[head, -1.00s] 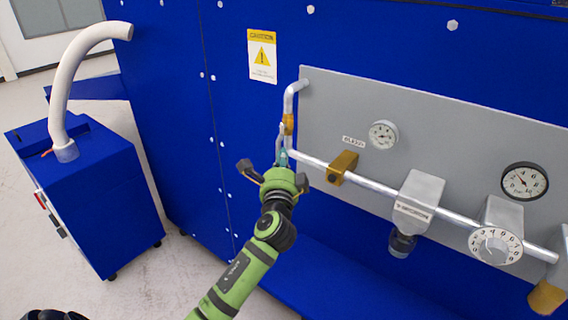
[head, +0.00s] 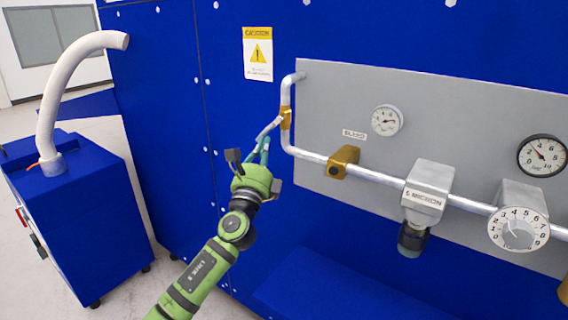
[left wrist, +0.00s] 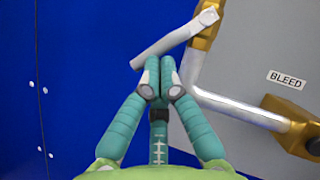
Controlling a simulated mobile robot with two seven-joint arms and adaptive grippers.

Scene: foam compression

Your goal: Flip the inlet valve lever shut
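The inlet valve (head: 286,117) is a brass body on the vertical part of the silver pipe, at the left end of the grey panel. Its light grey lever (head: 268,128) slants down and left from the body, away from the pipe. In the left wrist view the lever (left wrist: 170,42) crosses just beyond my fingertips. My left gripper (head: 264,148) has its teal fingers together below the lever. In the wrist view the fingertips (left wrist: 160,72) meet at the lever's underside, and nothing shows gripped between them. My right gripper is out of view.
A brass bleed fitting (head: 343,162) on the pipe (head: 308,155) lies right of my gripper, with a filter (head: 428,190), gauges and a dial (head: 518,229) further right. A blue cabinet with a white hose (head: 60,105) stands left. Open space lies between it and my arm.

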